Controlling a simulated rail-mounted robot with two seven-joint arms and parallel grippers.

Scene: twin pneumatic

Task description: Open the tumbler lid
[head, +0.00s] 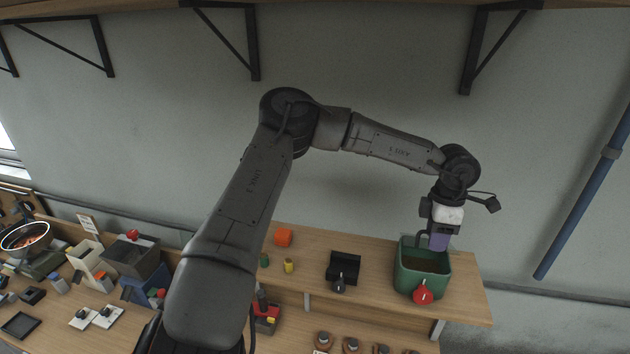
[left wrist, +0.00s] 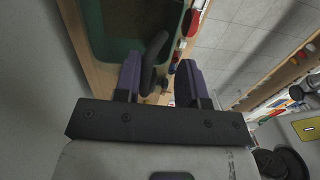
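The tumbler is a green tub (head: 408,278) with a red knob (head: 423,294) on its front, on the right part of the wooden shelf. A dark brown area shows inside its green rim; I cannot tell whether this is a lid or the inside. A dark curved handle (head: 419,240) rises at its back edge. My left gripper (head: 438,243) points down at the back of the tub. In the left wrist view its purple fingers (left wrist: 163,72) are apart, with the dark handle (left wrist: 154,50) close beside the left-hand finger. My right gripper is out of view.
A black box-like stand (head: 344,266) and yellow (head: 289,266), green and orange (head: 283,237) pieces stand left of the tub on the shelf. Several brown round items sit on the lower bench. The wall is close behind; a blue pipe (head: 585,190) runs at right.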

